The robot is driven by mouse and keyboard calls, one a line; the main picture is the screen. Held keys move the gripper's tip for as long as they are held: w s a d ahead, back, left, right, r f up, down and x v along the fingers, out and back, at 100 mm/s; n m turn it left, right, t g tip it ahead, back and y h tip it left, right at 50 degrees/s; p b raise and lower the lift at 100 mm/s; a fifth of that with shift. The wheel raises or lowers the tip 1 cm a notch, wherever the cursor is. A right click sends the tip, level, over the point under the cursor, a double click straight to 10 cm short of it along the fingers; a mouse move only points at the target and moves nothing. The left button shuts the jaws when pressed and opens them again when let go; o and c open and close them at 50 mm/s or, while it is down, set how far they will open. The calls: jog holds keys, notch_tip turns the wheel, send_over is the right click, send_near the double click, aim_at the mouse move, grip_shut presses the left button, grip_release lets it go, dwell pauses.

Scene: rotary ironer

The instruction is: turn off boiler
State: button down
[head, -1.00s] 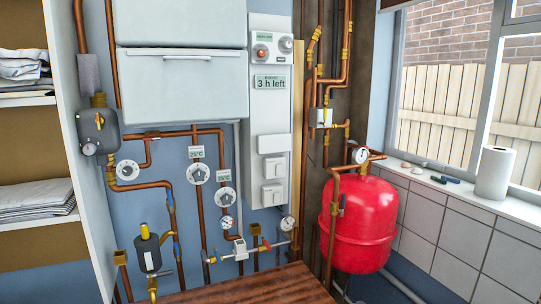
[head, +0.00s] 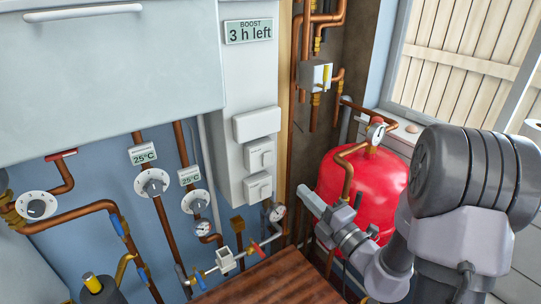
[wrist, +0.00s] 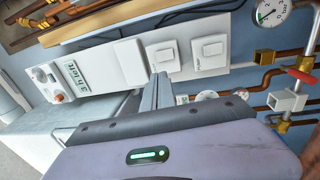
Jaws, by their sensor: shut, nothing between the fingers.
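The pale boiler casing (head: 110,80) fills the upper left of the head view. Beside it is a tall white panel (head: 232,92) with a display (head: 248,29) reading "BOOST 3 h left". Low on the panel, below a blank white cover (head: 257,124), are an upper rocker switch (head: 260,155) and a lower one (head: 257,187). My gripper (head: 304,193) is shut and empty, to the right of the lower switch. In the wrist view its fingers (wrist: 161,82) appear just below the switches; contact cannot be told.
Copper pipes with round dials (head: 153,183) run left of and below the panel. A red tank (head: 372,190) stands behind my arm on the right. A gauge (head: 277,213) and a valve (head: 224,260) sit below the panel, above a wooden top (head: 262,283).

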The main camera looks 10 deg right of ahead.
aim_at(268, 156)
jog(key=x, duration=1.4)
jog(key=shift+a+b, duration=0.1)
jog(key=shift+b, duration=0.2)
